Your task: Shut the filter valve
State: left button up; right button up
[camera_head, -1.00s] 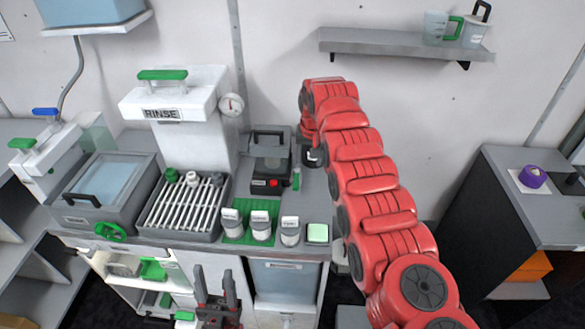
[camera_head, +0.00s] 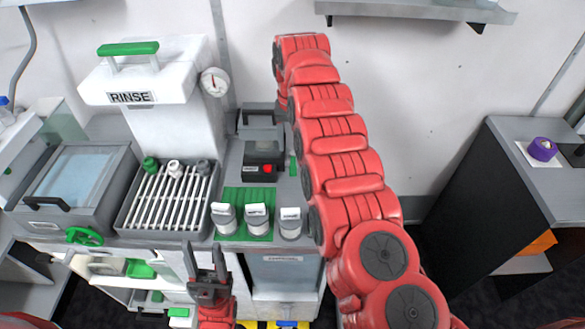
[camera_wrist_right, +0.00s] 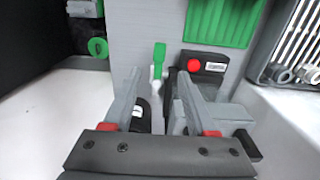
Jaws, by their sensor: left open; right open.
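No readable label marks the filter valve. A small green lever (camera_head: 293,165) stands on the counter just right of a black-and-grey box with a red button (camera_head: 264,161). In the right wrist view the green lever (camera_wrist_right: 159,55) is upright in the picture, in line with the gap between the fingers of my right gripper (camera_wrist_right: 158,76); contact cannot be told. The right gripper is open; in the head view my arm hides it. A green handwheel (camera_head: 84,236) sits on the counter's front left. My left gripper (camera_head: 203,252) is open and empty in front of the counter.
A white RINSE unit (camera_head: 170,120) with a gauge (camera_head: 214,82) stands behind a slatted drying rack (camera_head: 165,205). Several white-capped containers stand near the front edge, two on a green mat (camera_head: 258,196). A separate table with a purple item (camera_head: 542,149) is at right.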

aim_at(293, 169)
jog(key=f, duration=0.1)
jog(key=f+p, duration=0.1)
jog(key=f, duration=0.1)
jog(key=shift+s+d+f, duration=0.15)
jog(key=shift+s+f, duration=0.15)
jog(key=shift+s, duration=0.05)
jog(key=f, duration=0.2)
jog(key=f+p, duration=0.1)
jog(key=f, duration=0.1)
jog(key=shift+w+f, duration=0.1)
jog(key=shift+w, duration=0.15)
jog(key=shift+s+f, duration=0.1)
jog(key=shift+f, duration=0.3)
jog(key=shift+c, duration=0.3)
grip_shut()
